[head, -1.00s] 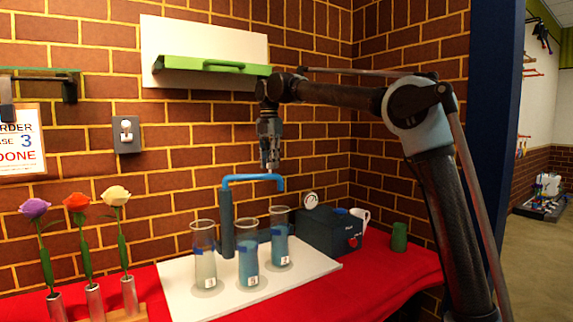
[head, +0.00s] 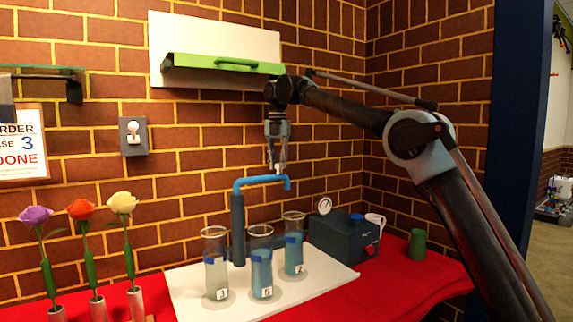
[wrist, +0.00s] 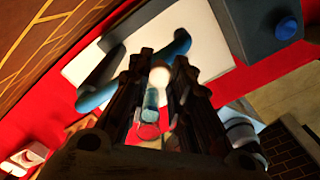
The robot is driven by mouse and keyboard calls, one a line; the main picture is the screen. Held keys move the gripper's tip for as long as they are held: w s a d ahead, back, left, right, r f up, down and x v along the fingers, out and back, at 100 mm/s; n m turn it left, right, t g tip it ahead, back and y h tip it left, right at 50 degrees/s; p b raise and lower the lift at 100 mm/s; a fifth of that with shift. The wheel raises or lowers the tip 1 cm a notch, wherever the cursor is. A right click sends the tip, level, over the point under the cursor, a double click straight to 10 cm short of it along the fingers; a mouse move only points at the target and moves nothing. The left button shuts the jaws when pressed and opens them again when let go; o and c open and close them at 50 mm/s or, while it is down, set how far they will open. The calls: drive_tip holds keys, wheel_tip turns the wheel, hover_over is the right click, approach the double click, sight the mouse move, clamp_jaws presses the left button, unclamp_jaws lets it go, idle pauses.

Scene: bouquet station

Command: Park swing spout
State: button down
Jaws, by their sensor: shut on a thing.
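The blue swing spout (head: 262,181) tops an upright post (head: 238,230) behind three glass vases. Its outlet end points to the right, near the rear right vase (head: 293,243). My gripper (head: 277,170) points down at the spout's horizontal arm, close to its outlet end. In the wrist view my gripper (wrist: 160,82) is shut on a pale round knob (wrist: 159,76) between its fingers. Parts of the blue spout (wrist: 176,45) show beyond the fingers. The exact finger contact is too small to see in the head view.
The left vase (head: 215,264) and middle vase (head: 261,262) stand on a white board (head: 330,280). A dark box (head: 338,238) and green cup (head: 417,244) stand to the right. A green-fronted shelf (head: 222,66) hangs above my gripper. Several flowers stand at left.

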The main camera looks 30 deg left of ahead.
drive_tip(key=shift+w+d, duration=0.1)
drive_tip(key=shift+w, duration=0.25)
drive_tip(key=c, duration=1.4)
unclamp_jaws()
drive_tip(key=shift+w, duration=0.1)
drive_tip(key=shift+s, duration=0.2)
drive_tip(key=shift+s, duration=0.1)
